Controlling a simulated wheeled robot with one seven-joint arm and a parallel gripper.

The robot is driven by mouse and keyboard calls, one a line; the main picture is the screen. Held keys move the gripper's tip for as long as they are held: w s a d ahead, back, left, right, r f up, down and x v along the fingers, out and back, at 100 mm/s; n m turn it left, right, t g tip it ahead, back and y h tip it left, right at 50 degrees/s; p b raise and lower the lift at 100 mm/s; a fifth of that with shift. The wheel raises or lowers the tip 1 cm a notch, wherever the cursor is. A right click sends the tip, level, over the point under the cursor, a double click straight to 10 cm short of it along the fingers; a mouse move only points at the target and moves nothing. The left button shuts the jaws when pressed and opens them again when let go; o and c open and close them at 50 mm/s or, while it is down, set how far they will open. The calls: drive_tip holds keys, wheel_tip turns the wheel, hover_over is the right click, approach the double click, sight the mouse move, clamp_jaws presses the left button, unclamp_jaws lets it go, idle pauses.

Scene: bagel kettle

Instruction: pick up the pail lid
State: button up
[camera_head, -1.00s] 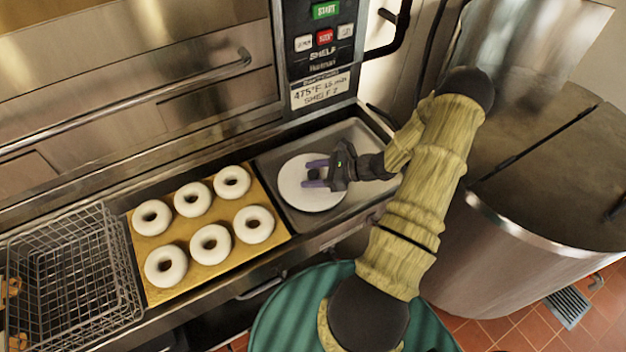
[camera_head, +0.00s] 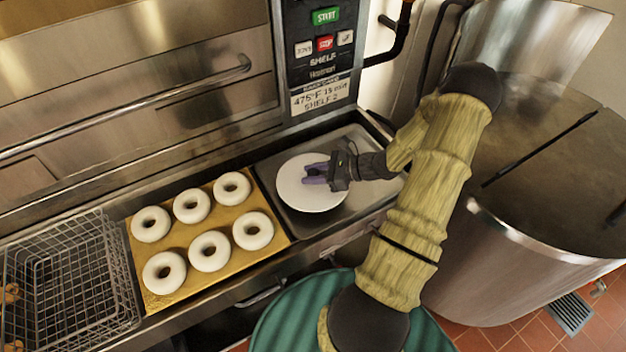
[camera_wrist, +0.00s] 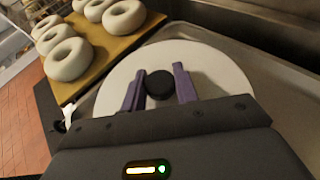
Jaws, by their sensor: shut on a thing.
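The pail lid (camera_head: 296,190) is a round white disc lying on the grey metal tray at the right end of the counter. In the wrist view the lid (camera_wrist: 215,68) shows a dark round knob (camera_wrist: 160,84) at its middle. My gripper (camera_head: 315,174) is over the lid with its purple fingers on either side of the knob. In the wrist view my gripper (camera_wrist: 159,88) is shut on that knob. In the head view the fingers mostly hide the knob. The lid looks flat, and I cannot tell any gap beneath it.
A board (camera_head: 222,271) with several pale bagels lies left of the lid, then a wire basket (camera_head: 70,270). The oven control panel (camera_head: 320,50) rises behind. A large metal kettle (camera_head: 480,262) stands right. A green ridged round thing (camera_head: 285,320) is in front.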

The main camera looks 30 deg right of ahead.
sight(312, 172)
wheel_tip(312, 172, up, 7)
drive_tip(key=shift+r+b, duration=0.1)
drive_tip(key=shift+b, duration=0.4)
idle(0.4)
